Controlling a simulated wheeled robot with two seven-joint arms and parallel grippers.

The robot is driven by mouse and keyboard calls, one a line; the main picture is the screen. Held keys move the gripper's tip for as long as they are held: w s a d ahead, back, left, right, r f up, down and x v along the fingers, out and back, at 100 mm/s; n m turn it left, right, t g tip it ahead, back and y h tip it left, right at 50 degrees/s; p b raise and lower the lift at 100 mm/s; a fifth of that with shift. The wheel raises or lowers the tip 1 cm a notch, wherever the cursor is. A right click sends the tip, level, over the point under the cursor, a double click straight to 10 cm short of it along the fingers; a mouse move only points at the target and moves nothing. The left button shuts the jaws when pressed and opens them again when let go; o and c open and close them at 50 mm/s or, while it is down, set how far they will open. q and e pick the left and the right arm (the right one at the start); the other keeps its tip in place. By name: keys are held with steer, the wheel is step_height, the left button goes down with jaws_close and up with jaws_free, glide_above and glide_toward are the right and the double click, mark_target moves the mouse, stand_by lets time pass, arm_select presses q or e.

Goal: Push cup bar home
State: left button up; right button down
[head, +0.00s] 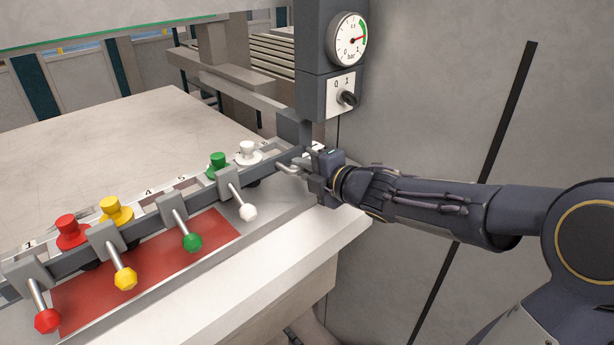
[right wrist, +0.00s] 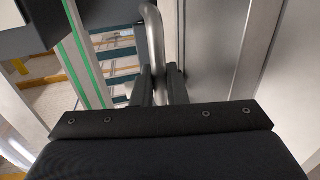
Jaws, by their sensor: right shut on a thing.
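The cup bar (head: 142,229), a long dark grey rail, runs diagonally along the front of the bender's pale table. Behind it sit a red cup (head: 70,233), a yellow cup (head: 116,211), a green cup (head: 218,163) and a white cup (head: 248,152). A bent metal handle (head: 285,168) is at its right end. My right gripper (head: 308,169) is at this handle. In the right wrist view the curved metal handle (right wrist: 154,35) stands between the two dark fingers (right wrist: 160,88), which are shut on it. The left gripper is out of view.
Levers with red, yellow, green (head: 192,242) and white (head: 248,212) knobs stick out in front, over a red panel (head: 150,270). A column with a pressure gauge (head: 347,39) and a 0/1 switch (head: 346,97) rises behind my gripper. A grey wall is at the right.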

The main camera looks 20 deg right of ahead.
mark_target(267, 147)
steer(key=x, duration=0.3)
steer(key=r+x, duration=0.1)
steer(key=x, duration=0.3)
steer(key=r+x, duration=0.1)
steer(key=x, duration=0.2)
steer(key=shift+w+a+r, duration=0.1)
steer(key=shift+w+a, duration=0.1)
steer(key=shift+w, duration=0.25)
steer(key=r+p+x, duration=0.2)
steer(key=p+x, duration=0.8)
steer(key=x, duration=0.1)
steer(key=w+r+p+x, duration=0.1)
steer(key=r+p+x, duration=0.1)
steer(key=p+x, duration=0.7)
steer(key=w+a, duration=0.1)
steer(key=w, duration=0.1)
steer(key=shift+w+a+r+p, duration=0.25)
steer(key=shift+w+r+p, duration=0.1)
steer(key=shift+w, duration=0.05)
steer(key=c, duration=1.8)
jaws_free()
steer(key=shift+d, duration=0.1)
steer(key=shift+o, duration=1.3)
steer(key=shift+w+d+f, duration=0.15)
steer(key=shift+d+f, duration=0.05)
